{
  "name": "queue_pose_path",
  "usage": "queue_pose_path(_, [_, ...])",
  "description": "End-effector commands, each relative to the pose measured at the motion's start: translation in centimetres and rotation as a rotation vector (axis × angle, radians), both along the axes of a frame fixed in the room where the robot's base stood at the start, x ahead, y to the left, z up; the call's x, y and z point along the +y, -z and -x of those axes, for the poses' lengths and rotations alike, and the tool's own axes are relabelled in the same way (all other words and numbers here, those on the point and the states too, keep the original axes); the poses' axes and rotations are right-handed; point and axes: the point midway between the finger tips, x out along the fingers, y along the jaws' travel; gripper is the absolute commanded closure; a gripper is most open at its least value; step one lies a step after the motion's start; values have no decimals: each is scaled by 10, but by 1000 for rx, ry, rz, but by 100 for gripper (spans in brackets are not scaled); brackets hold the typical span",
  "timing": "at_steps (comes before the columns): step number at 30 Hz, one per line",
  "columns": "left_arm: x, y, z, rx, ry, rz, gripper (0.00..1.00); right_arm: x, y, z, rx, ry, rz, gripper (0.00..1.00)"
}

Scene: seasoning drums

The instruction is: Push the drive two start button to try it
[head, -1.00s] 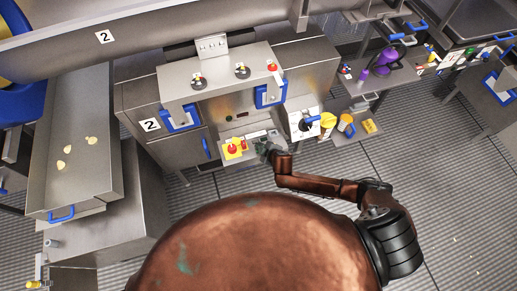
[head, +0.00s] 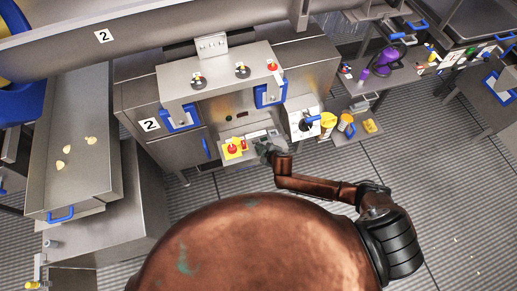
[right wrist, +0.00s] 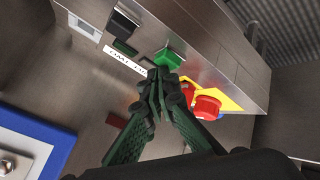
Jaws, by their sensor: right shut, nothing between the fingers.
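A green push button (right wrist: 169,58) sits on the steel control panel (right wrist: 214,60) in the right wrist view. A white label (right wrist: 125,59) with black lettering, too unclear to read fully, lies beside it. My right gripper (right wrist: 163,76) is shut and empty, with its fingertips right at the green button's near edge; I cannot tell whether they touch it. In the head view my right gripper (head: 263,148) is over the small control panel (head: 243,137) on the machine marked 2, and hides part of it. My left gripper is not in view.
A red mushroom button (right wrist: 207,106) on a yellow plate stands close beside the fingers; it also shows in the head view (head: 233,147). A black button (right wrist: 123,21) and a small display (right wrist: 85,27) share the panel. A blue-framed door (right wrist: 35,150) is nearby.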

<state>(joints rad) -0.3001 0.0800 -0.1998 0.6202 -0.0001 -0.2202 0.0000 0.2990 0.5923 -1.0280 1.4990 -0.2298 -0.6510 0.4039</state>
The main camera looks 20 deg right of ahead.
Motion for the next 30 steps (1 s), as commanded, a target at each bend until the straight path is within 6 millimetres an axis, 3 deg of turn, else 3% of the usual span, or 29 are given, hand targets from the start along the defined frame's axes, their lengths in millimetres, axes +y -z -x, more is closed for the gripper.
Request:
queue_pose_path(23, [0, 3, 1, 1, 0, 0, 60, 0, 6, 0, 1, 1, 1, 100])
queue_pose_path(30, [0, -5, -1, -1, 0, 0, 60, -1, -1, 0, 0, 2, 0, 100])
